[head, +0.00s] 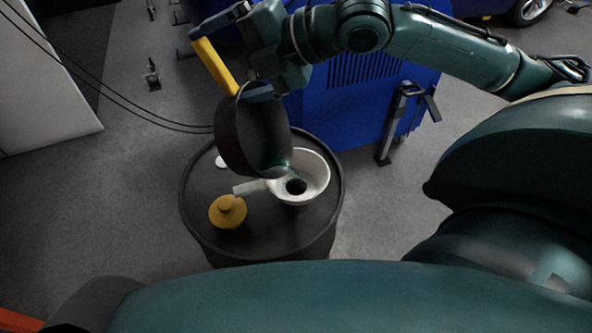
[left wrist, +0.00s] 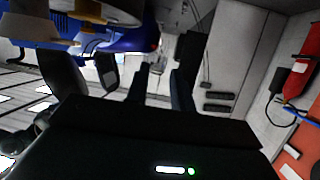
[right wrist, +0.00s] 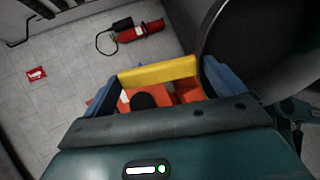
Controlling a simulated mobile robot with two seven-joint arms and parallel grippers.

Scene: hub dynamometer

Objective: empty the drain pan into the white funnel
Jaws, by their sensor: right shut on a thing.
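The drain pan (head: 240,140) is a dark round pan with a yellow handle (head: 214,66). It is steeply tilted, its lower lip over the white funnel (head: 316,169). A greenish sheen shows at that lip; I cannot tell how much liquid is inside. The funnel sits on the black drum (head: 290,238), its dark hole visible. My right gripper (head: 240,57) is shut on the handle; the yellow bar (right wrist: 160,72) spans its blue fingers in the right wrist view, beside the dark pan (right wrist: 265,45). My left gripper (left wrist: 162,88) is open and empty in the left wrist view, outside the head view.
A yellow cap (head: 228,211) stands on the drum left of the funnel, and a small white disc (head: 221,161) lies near the drum's edge. A blue machine (head: 350,105) stands behind, with a black stand (head: 400,120) beside it. Grey floor left of the drum is clear.

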